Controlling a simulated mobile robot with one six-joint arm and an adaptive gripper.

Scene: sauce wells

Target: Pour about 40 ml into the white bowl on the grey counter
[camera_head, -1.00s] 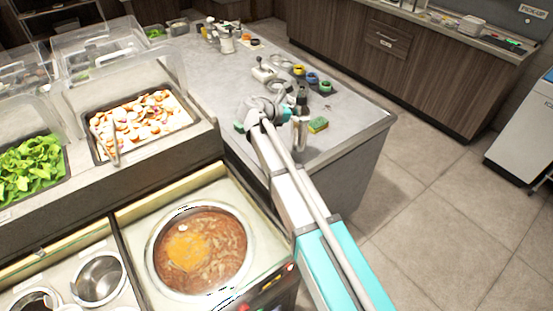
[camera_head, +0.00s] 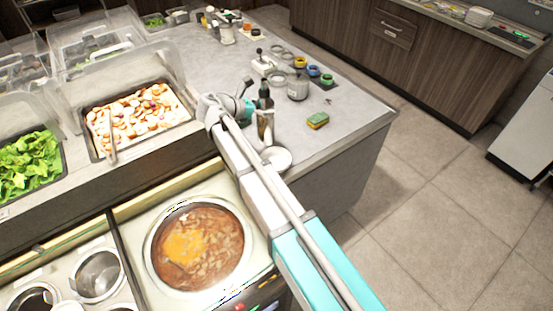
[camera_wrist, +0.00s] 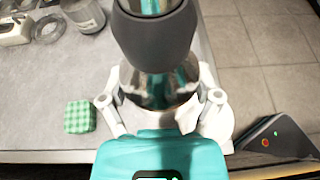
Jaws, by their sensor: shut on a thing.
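My gripper (camera_head: 256,112) is shut on a steel bottle with a dark top (camera_head: 265,124), above the grey counter (camera_head: 345,122). The bottle looks about upright. In the wrist view its dark collar (camera_wrist: 155,35) and shiny body fill the space between the fingers (camera_wrist: 160,100). The white bowl (camera_head: 279,158) stands near the counter's front edge, just below and right of the bottle in the head view. My arm covers part of its left side. In the wrist view a white shape behind the right finger looks like the bowl (camera_wrist: 222,125). The bowl's contents cannot be made out.
A green and yellow sponge (camera_head: 317,120) lies right of the bottle. A glass jar (camera_head: 298,88) and several small coloured containers stand farther back. A soup pot (camera_head: 200,248) sits in the near station, and a tray of sliced food (camera_head: 135,118) lies to the left.

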